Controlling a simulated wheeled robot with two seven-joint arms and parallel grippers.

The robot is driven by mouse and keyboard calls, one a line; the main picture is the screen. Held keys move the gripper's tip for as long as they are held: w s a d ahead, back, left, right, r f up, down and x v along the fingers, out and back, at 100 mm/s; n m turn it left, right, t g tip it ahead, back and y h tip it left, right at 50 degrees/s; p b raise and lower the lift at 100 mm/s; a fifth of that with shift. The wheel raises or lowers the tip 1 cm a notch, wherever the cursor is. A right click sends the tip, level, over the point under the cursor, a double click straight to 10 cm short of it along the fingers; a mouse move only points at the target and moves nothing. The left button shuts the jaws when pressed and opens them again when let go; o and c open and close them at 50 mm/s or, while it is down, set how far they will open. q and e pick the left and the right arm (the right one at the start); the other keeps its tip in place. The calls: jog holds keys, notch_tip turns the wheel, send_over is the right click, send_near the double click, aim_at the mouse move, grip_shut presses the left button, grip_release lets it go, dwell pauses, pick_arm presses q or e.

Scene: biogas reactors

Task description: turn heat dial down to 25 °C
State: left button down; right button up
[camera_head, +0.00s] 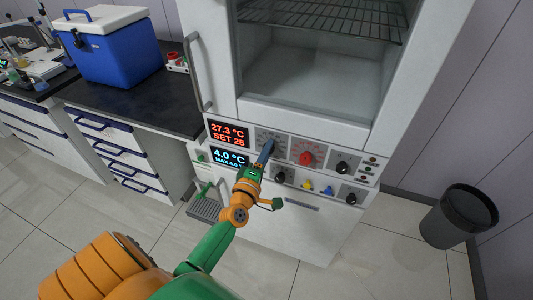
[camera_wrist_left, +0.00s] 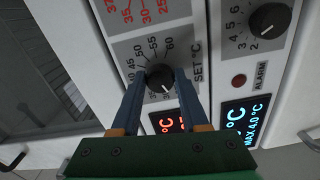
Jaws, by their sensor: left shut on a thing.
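The heat dial (camera_wrist_left: 159,75) is a black knob on a grey plate marked "SET °C" in the left wrist view. Its scale numbers run up to 60. In the head view the dial is mostly hidden behind my gripper's blue fingers. My left gripper (camera_head: 267,146) is at the panel, and its two fingers (camera_wrist_left: 160,76) are closed on either side of the knob. The upper display (camera_head: 228,132) shows 27.3 °C and SET 25 in red. My right gripper is not in view.
A red dial (camera_head: 306,158) and a black knob (camera_head: 343,168) are to the right on the panel. A lower display (camera_head: 230,157) reads 4.0 °C. The cabinet's door handle (camera_head: 196,72) is at the upper left. A blue cooler (camera_head: 110,50) stands on the bench; a bin (camera_head: 459,216) is at right.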

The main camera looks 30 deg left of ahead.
pick_arm(q)
jog(key=shift+n, duration=0.9)
jog(key=shift+c, duration=2.1)
grip_release()
jog(key=shift+w, duration=0.1)
jog(key=v, duration=0.7)
jog(key=shift+b, duration=0.3)
